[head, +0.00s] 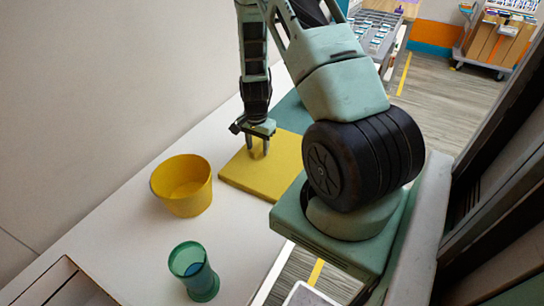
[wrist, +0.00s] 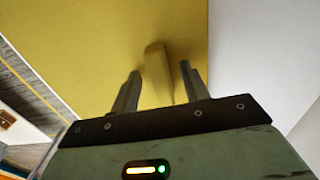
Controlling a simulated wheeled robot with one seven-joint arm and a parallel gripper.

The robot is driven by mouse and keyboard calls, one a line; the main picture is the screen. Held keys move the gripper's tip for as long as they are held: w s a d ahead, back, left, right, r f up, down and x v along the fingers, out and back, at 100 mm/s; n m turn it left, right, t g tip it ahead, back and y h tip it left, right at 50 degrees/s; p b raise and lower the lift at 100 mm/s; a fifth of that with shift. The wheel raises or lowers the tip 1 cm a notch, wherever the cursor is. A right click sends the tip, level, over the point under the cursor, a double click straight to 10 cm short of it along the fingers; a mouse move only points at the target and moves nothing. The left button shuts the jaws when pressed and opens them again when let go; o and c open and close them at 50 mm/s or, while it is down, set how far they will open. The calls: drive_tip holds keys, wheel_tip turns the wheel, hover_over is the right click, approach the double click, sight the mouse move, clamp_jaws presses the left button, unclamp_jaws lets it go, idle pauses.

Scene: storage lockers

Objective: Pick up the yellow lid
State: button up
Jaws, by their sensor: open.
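The yellow lid (head: 262,178) is a flat square panel lying on the white table, behind and to the right of a yellow round container. It fills much of the wrist view (wrist: 100,45), where a raised yellow handle (wrist: 157,75) stands up from it. My gripper (head: 259,152) points down over the lid. In the wrist view my gripper (wrist: 158,85) is open, with one finger on each side of the handle. I cannot tell whether either finger touches it. In the head view the fingers partly hide the handle.
The yellow container (head: 183,187) stands open on the white table (head: 120,222). A tray edge (head: 62,280) is at the front left. A wall (head: 90,90) runs along the left side.

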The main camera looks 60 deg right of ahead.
clamp_jaws()
drive_tip(key=shift+r, duration=0.15)
wheel_tip(320, 180, up, 10)
drive_tip(key=b, duration=0.1)
idle(0.5)
